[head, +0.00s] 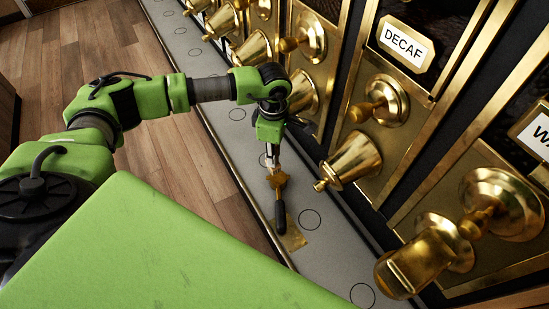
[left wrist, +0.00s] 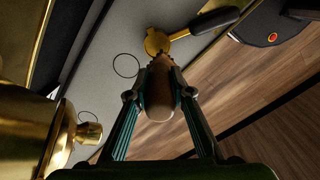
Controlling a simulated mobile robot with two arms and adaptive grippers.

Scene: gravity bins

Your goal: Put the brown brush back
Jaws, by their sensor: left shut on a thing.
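My left gripper (head: 270,157) points down over the grey ledge in the head view. In the left wrist view its two fingers (left wrist: 161,100) are closed on a brown, rounded thing, which I take for the brown brush (left wrist: 160,90). Its bristles are hard to make out, and in the head view the brush is mostly hidden at the fingertips. A brass scoop with a black handle (head: 280,214) is just beyond the fingertips; it also shows in the left wrist view (left wrist: 205,25). I cannot tell whether the brush touches it. My right gripper is not in view.
Brass bins with spouts and knobs line the right, one labelled DECAF (head: 402,43). The grey ledge (head: 222,95) carries several drawn circles. A brass plate (head: 292,238) lies near the scoop's handle. Wooden floor (head: 150,165) is open on the left.

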